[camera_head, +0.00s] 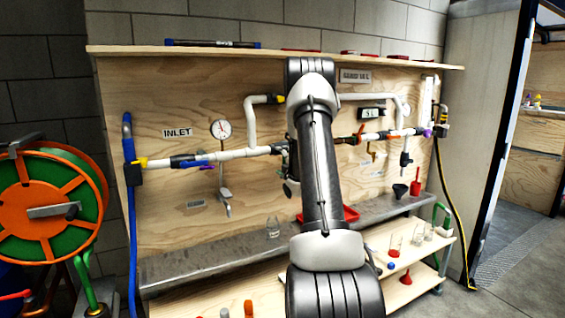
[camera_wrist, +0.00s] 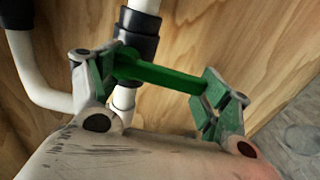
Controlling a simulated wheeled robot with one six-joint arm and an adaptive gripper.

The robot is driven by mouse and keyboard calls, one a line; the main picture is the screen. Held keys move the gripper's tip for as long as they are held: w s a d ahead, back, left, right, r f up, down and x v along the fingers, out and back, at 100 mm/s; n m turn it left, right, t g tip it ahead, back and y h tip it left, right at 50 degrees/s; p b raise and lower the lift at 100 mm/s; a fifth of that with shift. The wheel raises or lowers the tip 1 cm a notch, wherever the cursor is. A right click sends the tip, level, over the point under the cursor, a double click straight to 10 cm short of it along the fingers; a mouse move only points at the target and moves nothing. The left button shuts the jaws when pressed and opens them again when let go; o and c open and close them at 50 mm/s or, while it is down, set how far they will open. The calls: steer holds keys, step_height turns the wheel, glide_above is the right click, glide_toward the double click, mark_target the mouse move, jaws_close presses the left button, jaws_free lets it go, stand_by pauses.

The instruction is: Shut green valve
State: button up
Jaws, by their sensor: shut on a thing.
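The green valve's handle (camera_wrist: 165,75) shows in the wrist view as a green bar. It runs roughly crosswise to a white pipe with a black fitting (camera_wrist: 136,35). My gripper (camera_wrist: 162,82) has one finger at each end of the bar, with green on the inner faces of both fingers. It is shut on the handle. In the head view my arm stands in front of the middle of the pipe board, so the gripper and most of the green valve are hidden there.
A plywood board (camera_head: 165,95) carries white pipes, a round gauge (camera_head: 221,129) and other valves, including a blue handle (camera_head: 194,163). Below are a metal ledge (camera_head: 180,268) and a shelf with glassware. A hose reel (camera_head: 42,215) stands left. Open floor (camera_head: 500,285) lies right.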

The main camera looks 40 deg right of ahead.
steer(key=o, duration=1.5)
steer(key=shift+c, duration=0.2)
steer(key=shift+s, duration=0.1)
steer(key=v, duration=1.1)
steer(key=shift+s, duration=0.4)
steer(key=shift+f, duration=0.1)
